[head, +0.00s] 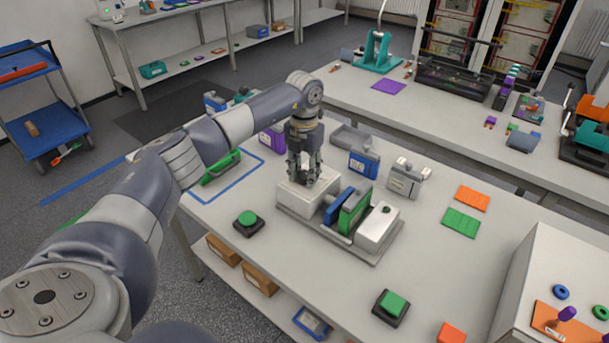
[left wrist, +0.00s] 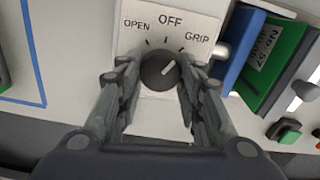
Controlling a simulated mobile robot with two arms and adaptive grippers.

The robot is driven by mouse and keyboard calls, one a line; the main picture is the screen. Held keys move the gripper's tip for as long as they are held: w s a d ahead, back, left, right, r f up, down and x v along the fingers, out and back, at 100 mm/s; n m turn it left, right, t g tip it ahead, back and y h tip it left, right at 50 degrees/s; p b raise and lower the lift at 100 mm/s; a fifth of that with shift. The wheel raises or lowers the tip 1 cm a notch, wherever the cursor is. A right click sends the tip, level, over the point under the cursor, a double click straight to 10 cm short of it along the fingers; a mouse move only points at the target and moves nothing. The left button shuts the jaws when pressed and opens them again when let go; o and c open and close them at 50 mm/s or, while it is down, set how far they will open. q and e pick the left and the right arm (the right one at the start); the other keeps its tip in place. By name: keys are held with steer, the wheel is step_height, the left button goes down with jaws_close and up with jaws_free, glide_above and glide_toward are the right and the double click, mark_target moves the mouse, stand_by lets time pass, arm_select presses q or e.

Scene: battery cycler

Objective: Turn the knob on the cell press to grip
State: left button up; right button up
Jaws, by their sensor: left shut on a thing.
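The cell press (head: 378,228) stands on the table in the head view, with white end blocks on a grey base. A blue plate (head: 336,207) and a green cell (head: 353,212) stand between the blocks. My left gripper (head: 303,181) points down at the left white block. In the left wrist view the round dark knob (left wrist: 157,69) sits between the fingertips of my left gripper (left wrist: 160,80), which is shut on it. The knob's white pointer slants up and right, toward the GRIP mark. OPEN, OFF and GRIP are printed around it. The fingers hide the knob's lower sides.
Green push buttons on dark bases stand left (head: 249,222) and in front (head: 391,305) of the press. A blue-and-grey unit (head: 364,164) and a white unit (head: 404,179) stand behind it. Green (head: 460,222) and orange (head: 472,198) pads lie to the right, with bare table between.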

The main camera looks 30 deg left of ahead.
mark_target(304, 175)
arm_select(q)
steer(key=shift+m, duration=0.7)
steer(key=o, duration=1.1)
steer(key=shift+c, duration=0.2)
steer(key=shift+r, duration=0.15)
step_height(304, 175, up, 12)
steer(key=shift+f, duration=0.2)
